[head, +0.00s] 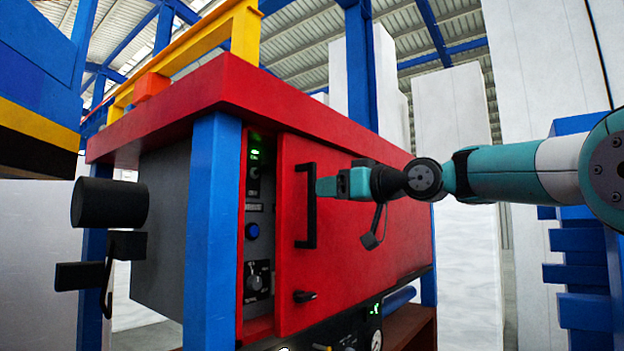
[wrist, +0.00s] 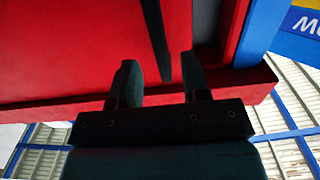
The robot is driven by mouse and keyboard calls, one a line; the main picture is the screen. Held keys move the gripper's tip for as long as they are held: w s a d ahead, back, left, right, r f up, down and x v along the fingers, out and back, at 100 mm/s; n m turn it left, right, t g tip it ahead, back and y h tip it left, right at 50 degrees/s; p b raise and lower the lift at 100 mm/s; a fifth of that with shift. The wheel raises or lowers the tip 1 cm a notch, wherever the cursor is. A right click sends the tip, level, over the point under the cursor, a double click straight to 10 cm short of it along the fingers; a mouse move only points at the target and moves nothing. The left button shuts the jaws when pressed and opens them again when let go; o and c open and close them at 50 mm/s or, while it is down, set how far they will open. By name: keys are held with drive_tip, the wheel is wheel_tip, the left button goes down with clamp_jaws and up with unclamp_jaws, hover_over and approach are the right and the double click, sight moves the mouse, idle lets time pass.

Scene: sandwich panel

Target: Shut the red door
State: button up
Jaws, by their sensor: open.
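The red door (head: 350,230) is a flat panel on the red cabinet, with a tall black handle (head: 312,205) near its left edge. A narrow opening left of the door shows a control panel (head: 257,220) with a blue button and knobs. In the wrist view, the handle (wrist: 157,40) runs between the two spread fingers (wrist: 158,72), and the opening shows to the right of the door (wrist: 80,50). I cannot tell whether a finger touches the handle.
A blue post (head: 212,230) stands just left of the opening. The red top (head: 230,85) overhangs the door. A small black latch or knob (head: 304,296) sits below the handle. Gauges and a dark panel (head: 350,330) lie under the door. Black cylinder (head: 108,203) hangs at far left.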

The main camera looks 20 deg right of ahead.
drive_tip(key=p+x, duration=0.2)
drive_tip(key=x, duration=0.3)
drive_tip(key=shift+w+a, duration=0.15)
drive_tip(key=shift+w, duration=0.05)
clamp_jaws()
